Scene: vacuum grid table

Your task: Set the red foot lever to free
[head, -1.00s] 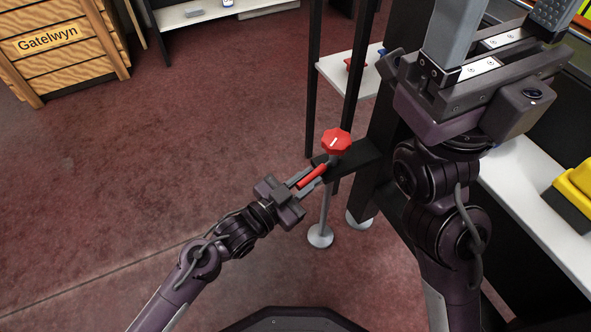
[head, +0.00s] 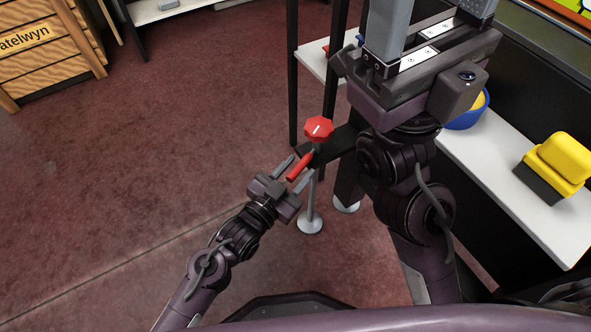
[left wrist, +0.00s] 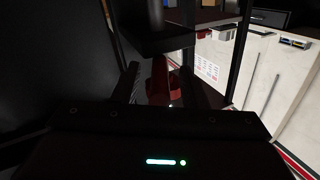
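The red foot lever (head: 300,166) angles down and left from beneath a red knob (head: 318,128) with a white mark, at a dark bracket by the table's leg. My left gripper (head: 293,171) is open, with one finger on each side of the lever's end. In the left wrist view the red lever (left wrist: 158,82) stands between the two dark fingers, with gaps at both sides. My right gripper (head: 428,22) is raised at the upper right, its fingers apart and nothing seen between them.
Grey round feet (head: 310,225) stand on the floor below the bracket. A white shelf (head: 520,205) on the right holds a yellow-topped block (head: 560,163) and a blue bowl (head: 470,115). A wooden crate (head: 45,50) is at the far left. The red floor left of my arm is clear.

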